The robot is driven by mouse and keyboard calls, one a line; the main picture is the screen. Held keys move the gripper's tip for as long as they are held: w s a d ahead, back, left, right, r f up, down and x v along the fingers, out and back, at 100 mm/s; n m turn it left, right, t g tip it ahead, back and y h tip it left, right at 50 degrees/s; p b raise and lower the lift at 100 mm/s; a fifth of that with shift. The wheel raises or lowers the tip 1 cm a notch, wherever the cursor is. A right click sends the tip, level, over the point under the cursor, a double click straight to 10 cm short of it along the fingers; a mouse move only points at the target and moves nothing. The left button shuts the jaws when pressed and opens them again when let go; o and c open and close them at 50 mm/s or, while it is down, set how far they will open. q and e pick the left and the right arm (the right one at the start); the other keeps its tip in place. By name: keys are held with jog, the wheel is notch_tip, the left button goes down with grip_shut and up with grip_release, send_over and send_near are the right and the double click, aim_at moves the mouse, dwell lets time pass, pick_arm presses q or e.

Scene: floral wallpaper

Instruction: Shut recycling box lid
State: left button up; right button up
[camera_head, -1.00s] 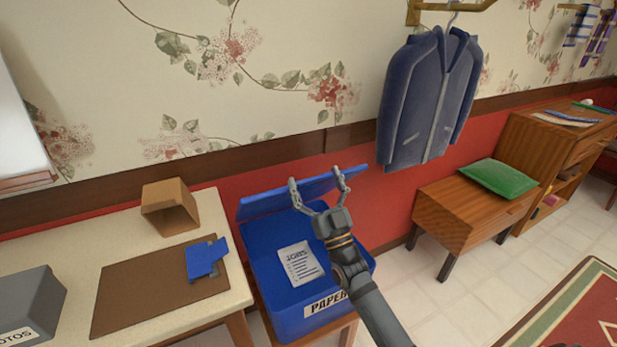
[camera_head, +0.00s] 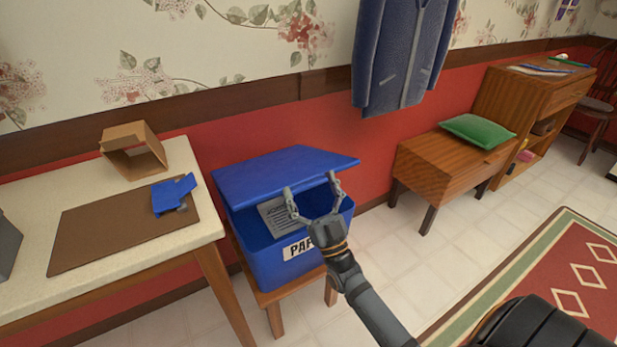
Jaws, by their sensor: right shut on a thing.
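The blue recycling box (camera_head: 268,262) stands on a small wooden stool and has a white label beginning "PAP" on its front. Its blue lid (camera_head: 280,172) is tilted partly open, lower than upright, with a gap at the front. A printed paper sheet (camera_head: 274,214) shows inside the box under the lid. My right gripper (camera_head: 311,190) is at the lid's front edge, its two fingers reaching up to it, shut on the lid's edge. My left gripper is not in view.
A cream table (camera_head: 130,262) at the left holds a brown mat, an open brown box (camera_head: 134,150) and a blue object (camera_head: 173,194). A wooden bench (camera_head: 425,172) with a green cushion (camera_head: 478,130) stands to the right. A blue jacket (camera_head: 403,55) hangs above.

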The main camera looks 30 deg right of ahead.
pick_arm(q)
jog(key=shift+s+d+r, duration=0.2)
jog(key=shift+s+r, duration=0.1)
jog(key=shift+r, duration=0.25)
pick_arm(e)
jog(key=shift+s+f, duration=0.15)
jog(key=shift+f, duration=0.55)
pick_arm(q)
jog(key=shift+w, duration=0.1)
pick_arm(e)
jog(key=o, duration=1.3)
jog(key=shift+o, duration=0.2)
jog(key=v, duration=0.7)
jog(key=shift+s, duration=0.2)
jog(key=shift+f, duration=0.1)
